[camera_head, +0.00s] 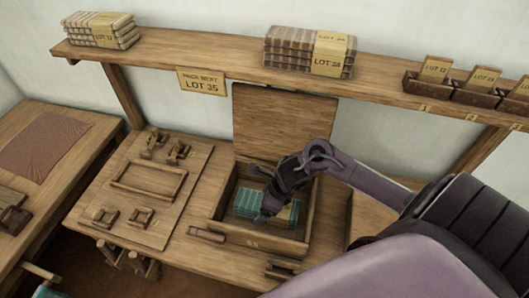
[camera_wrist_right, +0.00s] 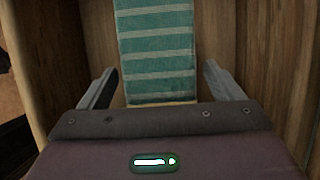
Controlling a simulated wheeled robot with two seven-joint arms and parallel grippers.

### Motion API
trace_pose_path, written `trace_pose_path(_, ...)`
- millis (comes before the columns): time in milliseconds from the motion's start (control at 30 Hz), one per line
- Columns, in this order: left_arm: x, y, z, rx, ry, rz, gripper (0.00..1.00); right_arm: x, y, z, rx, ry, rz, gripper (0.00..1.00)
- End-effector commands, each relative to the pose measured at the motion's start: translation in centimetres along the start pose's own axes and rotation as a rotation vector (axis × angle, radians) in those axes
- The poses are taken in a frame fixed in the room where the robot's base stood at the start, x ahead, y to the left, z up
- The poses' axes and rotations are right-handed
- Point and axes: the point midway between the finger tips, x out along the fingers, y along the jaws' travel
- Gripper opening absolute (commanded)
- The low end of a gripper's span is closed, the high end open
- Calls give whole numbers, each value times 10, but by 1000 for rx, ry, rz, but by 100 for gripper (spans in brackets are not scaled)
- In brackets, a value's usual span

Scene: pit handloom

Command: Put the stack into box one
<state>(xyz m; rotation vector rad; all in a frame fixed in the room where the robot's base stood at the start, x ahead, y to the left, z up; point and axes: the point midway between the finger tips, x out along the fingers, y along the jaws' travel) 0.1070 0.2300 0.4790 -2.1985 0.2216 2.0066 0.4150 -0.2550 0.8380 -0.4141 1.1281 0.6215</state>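A teal stack of folded cloth with pale stripes (camera_head: 250,204) lies inside an open wooden box (camera_head: 225,208) on the bench. The box's lid (camera_head: 283,122) stands raised behind it. A small mark on the box front is too blurred to read. My right gripper (camera_head: 270,206) reaches down into the box over the stack and hides part of it. In the right wrist view my right gripper (camera_wrist_right: 160,70) is open, one finger on each side of the stack (camera_wrist_right: 157,50), with visible gaps. My left gripper is not in view.
A shelf (camera_head: 215,63) above the bench carries wrapped stacks (camera_head: 308,51) and small labelled card boxes (camera_head: 475,90). A sign (camera_head: 202,82) reads "PACK NEXT LOT 35". A board with wooden pieces (camera_head: 150,182) lies left of the box.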

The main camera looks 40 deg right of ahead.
Motion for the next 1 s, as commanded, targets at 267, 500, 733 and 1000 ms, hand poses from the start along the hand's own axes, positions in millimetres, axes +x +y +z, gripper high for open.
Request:
trace_pose_path(267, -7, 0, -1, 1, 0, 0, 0, -5, 0, 2, 1, -1, 1, 87)
trace_pose_path(500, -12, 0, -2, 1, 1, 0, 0, -33, -2, 3, -8, 2, -5, 87)
trace_pose_path(733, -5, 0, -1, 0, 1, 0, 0, -84, -1, 3, -8, 3, -6, 87)
trace_pose_path(1000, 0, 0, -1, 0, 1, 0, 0, -124, 0, 4, -3, 1, -2, 87)
